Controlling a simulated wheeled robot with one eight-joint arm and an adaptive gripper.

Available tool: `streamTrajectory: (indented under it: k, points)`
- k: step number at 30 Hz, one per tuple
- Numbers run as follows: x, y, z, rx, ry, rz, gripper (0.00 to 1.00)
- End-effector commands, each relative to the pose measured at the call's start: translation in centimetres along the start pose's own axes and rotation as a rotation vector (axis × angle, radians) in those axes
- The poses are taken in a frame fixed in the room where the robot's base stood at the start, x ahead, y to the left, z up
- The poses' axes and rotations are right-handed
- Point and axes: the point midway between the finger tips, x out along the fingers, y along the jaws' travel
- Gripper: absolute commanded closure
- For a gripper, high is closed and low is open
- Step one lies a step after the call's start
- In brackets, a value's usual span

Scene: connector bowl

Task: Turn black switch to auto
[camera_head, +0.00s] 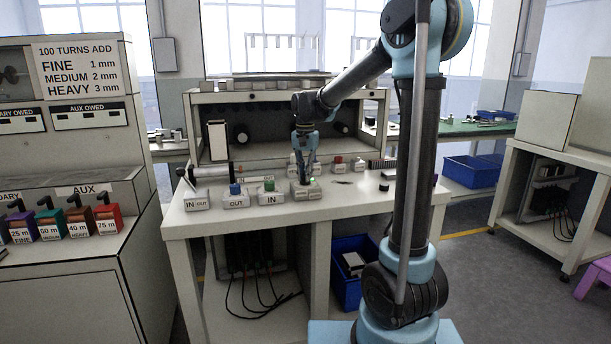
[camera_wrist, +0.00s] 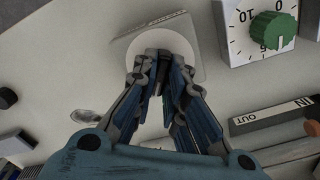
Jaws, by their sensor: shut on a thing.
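My gripper (camera_head: 304,178) points down onto a grey switch box (camera_head: 308,194) on the workbench. In the wrist view the gripper (camera_wrist: 160,62) has its fingers close together over the white round plate (camera_wrist: 178,27) of the box. The fingers are shut on the switch at the plate's middle, which they hide. I cannot make out the switch's color or which setting it points at. A small bit of green shows between the fingers in the wrist view.
A box with a green dial (camera_wrist: 273,30) and numbers stands close to the right in the wrist view. Along the bench are a box with a blue knob (camera_head: 235,189) and one with a green knob (camera_head: 269,186). A blue bin (camera_head: 350,262) is below.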

Motion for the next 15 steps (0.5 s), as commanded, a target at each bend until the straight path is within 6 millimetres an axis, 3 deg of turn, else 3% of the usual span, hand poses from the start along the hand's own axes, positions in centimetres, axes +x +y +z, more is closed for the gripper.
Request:
streamTrajectory:
  k: [15]
  points:
    - [-0.05,-0.08,-0.04,0.204,0.001,-0.001,1.00]
